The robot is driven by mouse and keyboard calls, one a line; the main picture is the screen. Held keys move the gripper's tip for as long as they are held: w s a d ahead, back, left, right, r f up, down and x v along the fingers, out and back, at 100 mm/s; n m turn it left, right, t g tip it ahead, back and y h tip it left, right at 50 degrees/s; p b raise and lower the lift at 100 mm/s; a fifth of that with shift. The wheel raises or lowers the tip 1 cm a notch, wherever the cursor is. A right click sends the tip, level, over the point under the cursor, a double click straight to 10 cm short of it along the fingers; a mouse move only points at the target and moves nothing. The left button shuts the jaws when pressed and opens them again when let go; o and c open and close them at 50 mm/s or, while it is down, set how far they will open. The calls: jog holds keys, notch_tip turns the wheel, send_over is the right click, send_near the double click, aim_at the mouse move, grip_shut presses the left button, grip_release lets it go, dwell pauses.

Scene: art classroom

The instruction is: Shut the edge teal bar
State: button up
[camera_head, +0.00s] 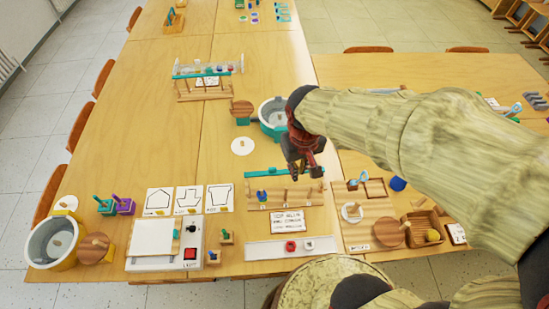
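A long teal bar (262,170) lies along the back of a wooden board with pegs (268,197) in the middle of the near table. Its right part is partly hidden by my gripper (306,173). My gripper points down over the right end of this bar, with its fingertips apart and nothing seen between them. I cannot tell whether it touches the bar. A second teal bar (207,74) runs across a wooden rack (204,90) farther back.
A grey pot with a teal base (272,112) stands just behind my gripper. A printed card (289,222) and a white tray (291,248) lie in front of the board. A wooden tray (367,190) is to the right. The tabletop left of the round white disc (242,146) is clear.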

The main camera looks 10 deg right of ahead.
jog(key=shift+m+h, duration=0.3)
jog(key=shift+m, duration=0.2)
jog(key=w+f, duration=0.3)
jog(key=w+a+f, duration=0.1)
jog(key=w+f, duration=0.2)
jog(key=w, duration=0.1)
jog(key=w+f, duration=0.4)
jog(key=shift+a, duration=0.2)
grip_shut()
jog(key=r+m+t, duration=0.1)
jog(key=t, duration=0.1)
send_over(285, 170)
jog(key=w+a, duration=0.3)
jog(key=a+b+x, duration=0.1)
jog(key=b+x, duration=0.1)
jog(key=x, duration=0.8)
jog(key=shift+s+a+r+m, duration=0.1)
jog(key=shift+s+m, duration=0.1)
jog(key=shift+s, duration=0.65)
jog(key=shift+s+a+r+m, duration=0.1)
jog(key=shift+s+r+m, duration=0.1)
jog(key=shift+s, duration=0.7)
jog(key=shift+f, duration=0.1)
